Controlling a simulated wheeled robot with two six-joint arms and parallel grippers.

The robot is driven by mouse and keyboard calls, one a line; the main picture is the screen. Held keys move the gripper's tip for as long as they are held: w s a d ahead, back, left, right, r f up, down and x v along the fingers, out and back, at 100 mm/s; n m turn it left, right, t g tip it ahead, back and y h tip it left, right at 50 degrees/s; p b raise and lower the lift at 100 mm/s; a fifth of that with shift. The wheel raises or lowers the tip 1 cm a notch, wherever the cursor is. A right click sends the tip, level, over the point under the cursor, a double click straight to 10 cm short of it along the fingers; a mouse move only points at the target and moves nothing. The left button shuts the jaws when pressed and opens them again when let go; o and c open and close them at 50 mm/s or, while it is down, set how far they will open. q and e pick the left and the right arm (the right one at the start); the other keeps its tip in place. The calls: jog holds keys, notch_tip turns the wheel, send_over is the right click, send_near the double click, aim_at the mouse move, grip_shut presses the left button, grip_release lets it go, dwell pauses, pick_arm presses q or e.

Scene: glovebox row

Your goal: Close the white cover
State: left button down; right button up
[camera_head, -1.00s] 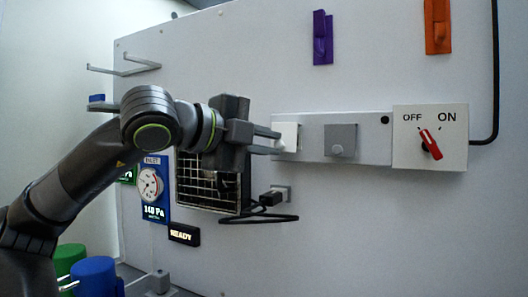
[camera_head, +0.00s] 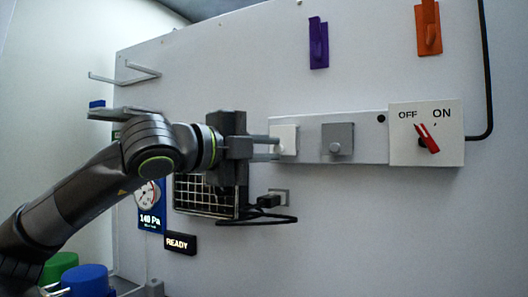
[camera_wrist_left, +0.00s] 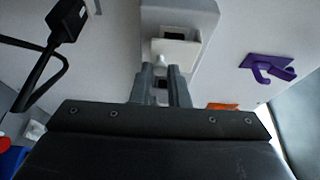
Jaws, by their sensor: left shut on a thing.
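The white cover (camera_head: 284,138) sits at the left part of the long grey panel strip (camera_head: 305,115). In the left wrist view the white cover (camera_wrist_left: 178,52) stands beside a dark square opening (camera_wrist_left: 171,34). My left gripper (camera_head: 275,149) reaches it from the left. In the wrist view the tips of my left gripper (camera_wrist_left: 160,72) are close together on either side of the cover's small knob (camera_wrist_left: 160,60), and appear shut on it. The knob is hidden by the fingers in the head view. My right gripper is not in view.
A grey cover with a knob (camera_head: 337,138) and a red OFF/ON switch (camera_head: 427,139) are to the right. Purple (camera_head: 318,42) and orange (camera_head: 428,28) hooks are above. A wire grille (camera_head: 206,197), a plug with cable (camera_head: 268,201) and a READY sign (camera_head: 180,243) lie below.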

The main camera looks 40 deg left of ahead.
pick_arm(q)
jog(key=shift+r, duration=0.1)
dwell(0.3)
jog(key=c, duration=1.6)
grip_release()
jog(key=shift+c, duration=0.2)
jog(key=shift+o, duration=1.3)
jog(key=shift+w, duration=0.2)
jog(key=shift+s, duration=0.1)
